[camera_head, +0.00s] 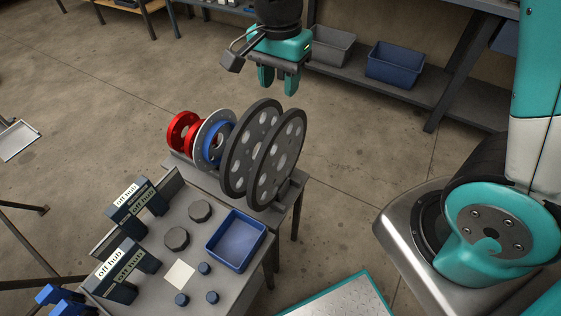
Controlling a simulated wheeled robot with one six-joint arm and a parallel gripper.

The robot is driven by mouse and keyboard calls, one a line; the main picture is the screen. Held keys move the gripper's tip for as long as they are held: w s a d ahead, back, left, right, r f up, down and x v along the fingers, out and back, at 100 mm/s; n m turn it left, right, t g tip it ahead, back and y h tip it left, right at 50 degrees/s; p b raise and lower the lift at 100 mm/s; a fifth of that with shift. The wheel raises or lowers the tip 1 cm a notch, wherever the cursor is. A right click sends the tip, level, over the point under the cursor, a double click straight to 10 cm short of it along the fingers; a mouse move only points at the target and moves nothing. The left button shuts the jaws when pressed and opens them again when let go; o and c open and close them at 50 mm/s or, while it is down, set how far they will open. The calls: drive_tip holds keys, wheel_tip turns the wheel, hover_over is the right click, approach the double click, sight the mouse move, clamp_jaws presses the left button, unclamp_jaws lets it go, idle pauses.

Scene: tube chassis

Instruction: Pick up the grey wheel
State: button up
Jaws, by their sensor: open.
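A row of upright wheels stands on the far end of a grey work table (190,240). A light grey wheel (203,135) with small holes stands between red wheels (182,128) on its left and a blue wheel (216,143) on its right, which partly covers it. Two large dark grey wheels (240,150) with round holes stand at the right end of the row. I cannot tell which of these the task calls the grey wheel. My gripper (278,82) is open and empty, fingers down, above and beyond the large wheels, apart from them.
The table also holds a blue tray (237,260), dark round pieces (177,238), small blue knobs (204,268), a pale card (180,275) and blocks labelled "off hub" (141,200). A shelf behind holds a grey bin (330,46) and a blue bin (394,64). Open floor lies left and right.

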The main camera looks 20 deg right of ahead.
sight(279, 121)
wheel_tip(279, 121, down, 7)
drive_tip(key=shift+f, duration=0.2)
drive_tip(key=shift+w+d+f, duration=0.1)
drive_tip(key=shift+w+f, duration=0.05)
drive_tip(key=shift+f, duration=1.45)
drive_tip(key=shift+w+d+f, duration=0.1)
drive_tip(key=shift+f, duration=1.45)
drive_tip(key=shift+a, duration=0.1)
clamp_jaws()
drive_tip(key=shift+r, duration=0.1)
